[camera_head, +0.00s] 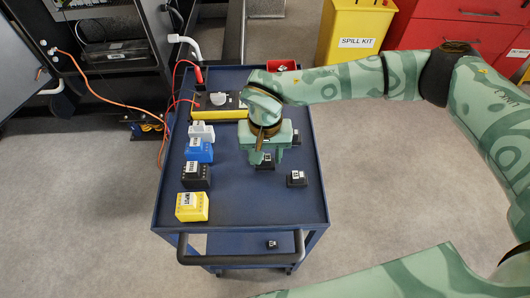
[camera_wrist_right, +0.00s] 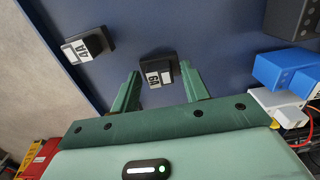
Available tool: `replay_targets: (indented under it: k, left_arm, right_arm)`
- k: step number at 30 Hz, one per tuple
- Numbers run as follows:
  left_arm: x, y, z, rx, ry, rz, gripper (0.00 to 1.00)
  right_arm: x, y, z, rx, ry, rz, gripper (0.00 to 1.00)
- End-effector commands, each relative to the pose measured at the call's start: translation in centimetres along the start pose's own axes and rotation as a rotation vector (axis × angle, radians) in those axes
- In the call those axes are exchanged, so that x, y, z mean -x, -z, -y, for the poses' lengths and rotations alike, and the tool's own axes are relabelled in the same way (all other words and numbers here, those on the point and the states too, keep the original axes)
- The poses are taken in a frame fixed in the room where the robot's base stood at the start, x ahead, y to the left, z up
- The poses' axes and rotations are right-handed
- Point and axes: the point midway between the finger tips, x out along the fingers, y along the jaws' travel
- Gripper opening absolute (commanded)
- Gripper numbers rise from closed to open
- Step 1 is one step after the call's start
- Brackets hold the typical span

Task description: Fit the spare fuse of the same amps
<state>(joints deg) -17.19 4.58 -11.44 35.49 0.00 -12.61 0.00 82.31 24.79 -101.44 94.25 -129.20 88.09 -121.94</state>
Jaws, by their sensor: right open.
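My right gripper (camera_head: 263,156) is open and points down over the blue cart top. In the right wrist view its two fingers (camera_wrist_right: 160,70) stand on either side of a small black fuse (camera_wrist_right: 159,66) with a white label that seems to read 6A. I cannot tell whether they touch it. This fuse (camera_head: 265,163) shows partly under the gripper in the head view. A second black fuse (camera_head: 297,179), labelled 4A in the right wrist view (camera_wrist_right: 88,46), sits apart to the right. Another labelled black piece (camera_head: 296,138) is partly hidden behind the gripper. My left gripper is out of view.
White (camera_head: 202,131), blue (camera_head: 199,151), black (camera_head: 196,177) and yellow (camera_head: 191,208) blocks line the cart's left side. A yellow meter (camera_head: 219,113) with red leads is behind. A small black piece (camera_head: 272,244) lies on the lower shelf. The cart's front right is clear.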

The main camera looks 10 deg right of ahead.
Motion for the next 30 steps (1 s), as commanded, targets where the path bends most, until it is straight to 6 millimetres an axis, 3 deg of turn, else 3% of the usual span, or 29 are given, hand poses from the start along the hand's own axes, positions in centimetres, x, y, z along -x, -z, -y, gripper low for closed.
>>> replay_targets:
  k: [6,11,30]
  left_arm:
    - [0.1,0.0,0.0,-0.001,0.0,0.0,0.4]
    - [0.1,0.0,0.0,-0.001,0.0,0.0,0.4]
    - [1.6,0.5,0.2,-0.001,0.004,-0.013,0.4]
  right_arm:
    - [0.0,0.0,0.0,0.0,0.0,0.0,0.43]
    - [0.0,0.0,0.0,0.0,0.0,0.0,0.0]
    - [2.3,-0.1,0.0,0.0,0.0,-0.002,0.0]
